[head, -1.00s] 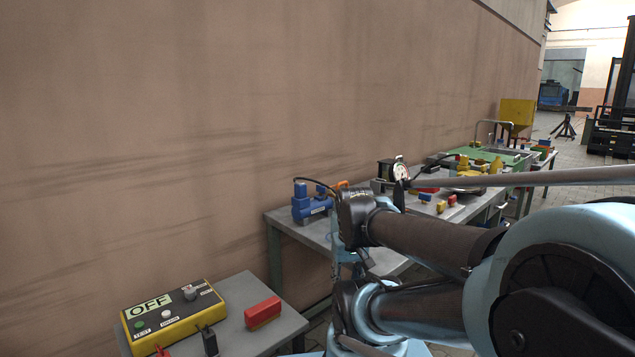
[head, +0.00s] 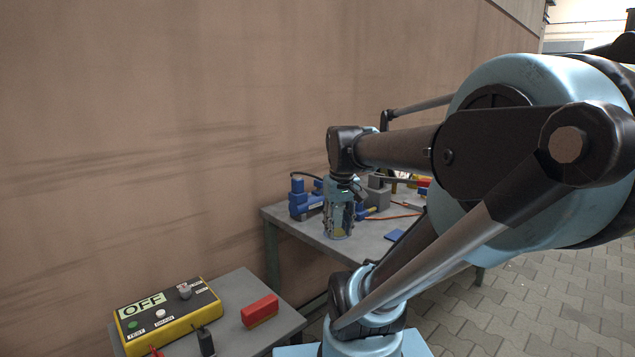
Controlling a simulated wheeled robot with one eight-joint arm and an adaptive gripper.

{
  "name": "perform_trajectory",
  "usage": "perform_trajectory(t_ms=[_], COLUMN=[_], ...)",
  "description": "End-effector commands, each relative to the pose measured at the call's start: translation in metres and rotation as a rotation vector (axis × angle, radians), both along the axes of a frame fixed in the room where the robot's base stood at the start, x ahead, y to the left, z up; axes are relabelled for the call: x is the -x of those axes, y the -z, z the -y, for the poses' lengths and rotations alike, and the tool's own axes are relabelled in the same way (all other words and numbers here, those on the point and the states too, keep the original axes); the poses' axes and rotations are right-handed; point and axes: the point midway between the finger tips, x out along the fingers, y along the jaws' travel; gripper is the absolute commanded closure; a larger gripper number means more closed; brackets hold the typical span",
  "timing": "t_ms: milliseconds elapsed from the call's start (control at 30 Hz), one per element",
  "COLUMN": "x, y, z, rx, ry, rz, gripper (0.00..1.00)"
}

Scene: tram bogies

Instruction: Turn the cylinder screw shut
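A blue device (head: 303,200) with upright blue parts stands on the grey worktable (head: 292,232), near the wall. I cannot make out the cylinder screw itself. My gripper (head: 339,234) points down over the worktable, just right of the blue device. Its fingers are small and dark at this distance, with a yellowish patch between them. I cannot tell whether they are open, shut or touching anything. A blue and yellow item (head: 366,212) shows just right of my gripper, partly hidden by it.
A grey block (head: 378,190), a red cable (head: 395,216) and a flat blue piece (head: 395,235) lie right of my gripper. In front stands a smaller table with a yellow OFF box (head: 165,315) and a red block (head: 260,311). My arm hides the right part of the worktable.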

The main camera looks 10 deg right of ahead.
Motion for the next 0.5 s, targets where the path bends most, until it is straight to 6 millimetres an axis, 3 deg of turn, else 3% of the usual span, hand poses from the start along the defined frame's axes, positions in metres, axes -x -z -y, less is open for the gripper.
perform_trajectory(t_ms=[33,200,500], x=[-0.016,-0.065,-0.158], y=[-0.017,-0.064,-0.131], z=[0.0,0.0,-0.001], rx=[0.003,0.012,0.023], ry=[-0.019,-0.087,-0.208], rz=[-0.007,-0.031,-0.072], gripper=[0.67,0.67,0.67])
